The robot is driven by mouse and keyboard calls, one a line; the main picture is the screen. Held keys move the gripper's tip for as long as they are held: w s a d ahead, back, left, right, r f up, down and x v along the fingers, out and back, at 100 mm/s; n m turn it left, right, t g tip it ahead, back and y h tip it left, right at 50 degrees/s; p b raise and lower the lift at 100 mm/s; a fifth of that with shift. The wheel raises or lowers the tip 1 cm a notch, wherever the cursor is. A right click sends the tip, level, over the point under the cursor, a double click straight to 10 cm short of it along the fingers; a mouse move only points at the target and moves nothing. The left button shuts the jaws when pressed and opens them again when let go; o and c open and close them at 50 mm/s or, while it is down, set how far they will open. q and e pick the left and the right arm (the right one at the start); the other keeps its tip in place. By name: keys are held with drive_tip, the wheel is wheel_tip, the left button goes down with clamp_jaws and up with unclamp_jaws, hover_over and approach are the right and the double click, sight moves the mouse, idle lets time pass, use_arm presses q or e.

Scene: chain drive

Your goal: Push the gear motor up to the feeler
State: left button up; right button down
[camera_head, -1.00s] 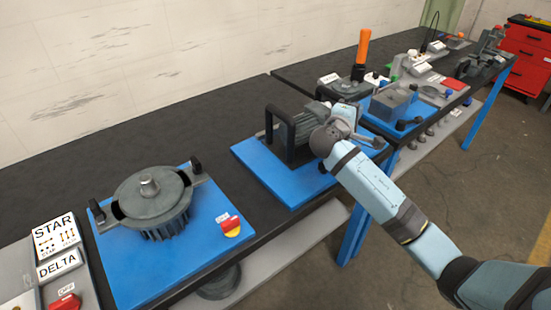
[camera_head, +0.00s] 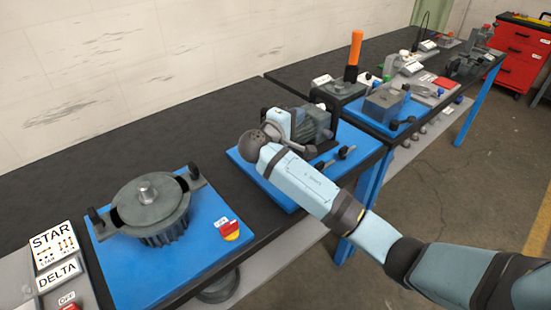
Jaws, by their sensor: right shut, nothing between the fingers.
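The gear motor (camera_head: 312,122) is a grey finned body on a blue base plate (camera_head: 362,148), with a black handle frame (camera_head: 334,108) at its right. My right gripper (camera_head: 288,123) is at the motor's left side, its wrist bent in front of the plate's left part. It is shut with nothing held. The wrist and gripper hide the motor's left end, and I cannot tell whether the fingers touch it. Levers with black knobs (camera_head: 346,152) stand on the plate in front of the motor. I cannot make out the feeler for certain. My left gripper is not in view.
A round finned motor housing (camera_head: 150,205) sits on another blue plate with a red and yellow switch (camera_head: 230,231) at the left. A grey box (camera_head: 384,103) and an orange-handled tool (camera_head: 354,50) stand on the bench beyond.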

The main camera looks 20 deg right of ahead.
drive_tip(key=w+a, duration=0.1)
drive_tip(key=a, duration=0.5)
drive_tip(key=f, duration=1.4)
drive_tip(key=shift+w+a+f+p, duration=0.15)
drive_tip(key=shift+w+f+p, duration=0.1)
drive_tip(key=shift+f+p, duration=0.1)
drive_tip(key=shift+f, duration=0.15)
drive_tip(key=shift+s+d, duration=0.15)
drive_tip(key=shift+d, duration=0.4)
drive_tip(key=shift+s+d+p, duration=0.2)
drive_tip(key=shift+d+p, duration=0.25)
drive_tip(key=shift+d, duration=0.5)
